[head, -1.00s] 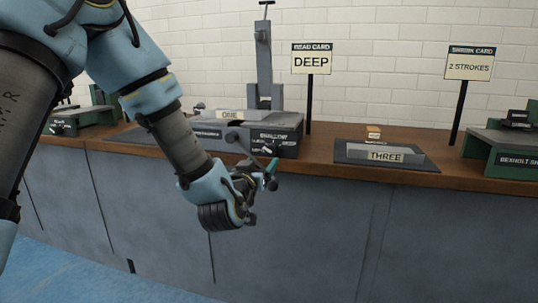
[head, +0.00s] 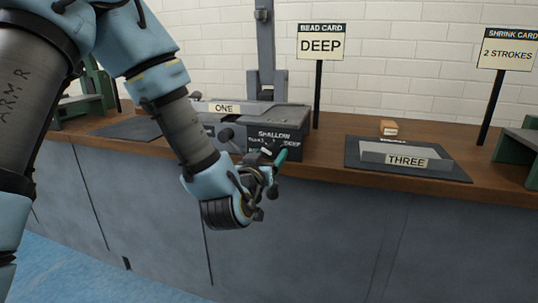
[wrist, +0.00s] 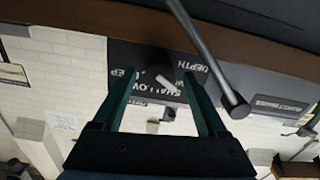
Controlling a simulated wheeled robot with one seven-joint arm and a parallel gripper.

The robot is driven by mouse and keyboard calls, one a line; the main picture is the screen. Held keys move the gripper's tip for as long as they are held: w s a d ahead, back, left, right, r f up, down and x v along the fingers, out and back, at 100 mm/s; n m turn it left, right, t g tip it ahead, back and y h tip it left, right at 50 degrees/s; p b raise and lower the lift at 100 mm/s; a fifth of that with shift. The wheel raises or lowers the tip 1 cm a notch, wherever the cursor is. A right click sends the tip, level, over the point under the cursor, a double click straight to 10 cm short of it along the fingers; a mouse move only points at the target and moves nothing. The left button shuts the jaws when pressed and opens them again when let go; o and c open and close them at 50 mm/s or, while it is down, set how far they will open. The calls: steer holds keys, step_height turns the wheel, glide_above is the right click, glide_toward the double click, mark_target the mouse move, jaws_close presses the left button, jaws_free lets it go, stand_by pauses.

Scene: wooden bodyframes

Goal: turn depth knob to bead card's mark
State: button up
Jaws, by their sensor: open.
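The bead card (head: 321,45) on a post reads DEEP. The bench machine's dark front plate (head: 288,136) carries the word SHALLOW and smaller lettering. My gripper (head: 277,157) is open in front of this plate in the head view. In the wrist view its two green fingers (wrist: 157,80) stand apart, with the grey depth knob (wrist: 155,75) and its pale bar (wrist: 168,87) showing between them. DEPTH and SHALLOW lettering lies around the knob. I cannot tell whether the fingers touch it, or which mark it points to. The head view mostly hides the knob behind my gripper.
A lever with a round dark end (wrist: 236,106) crosses close to one finger in the wrist view. A block labelled ONE (head: 225,108) lies on the machine. A block labelled THREE (head: 405,161) lies on a dark mat to the right. The shrink card (head: 507,52) reads 2 STROKES.

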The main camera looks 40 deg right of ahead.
jaws_close()
stand_by(0.4)
steer(key=shift+f+m+b, duration=0.1)
steer(key=shift+m+b, duration=0.3)
steer(key=shift+s+m+b, duration=0.1)
steer(key=shift+m+b, duration=0.45)
steer(key=shift+m, duration=0.05)
steer(key=m+b, duration=0.2)
steer(key=m, duration=0.1)
steer(key=shift+f+b, duration=0.1)
steer(key=shift+b, duration=0.2)
steer(key=m+b, duration=0.3)
steer(key=m, duration=0.3)
steer(key=shift+m, duration=0.4)
steer(key=m+b, duration=0.1)
steer(key=m, duration=0.5)
steer(key=shift+b, duration=0.4)
steer(key=m, duration=0.6)
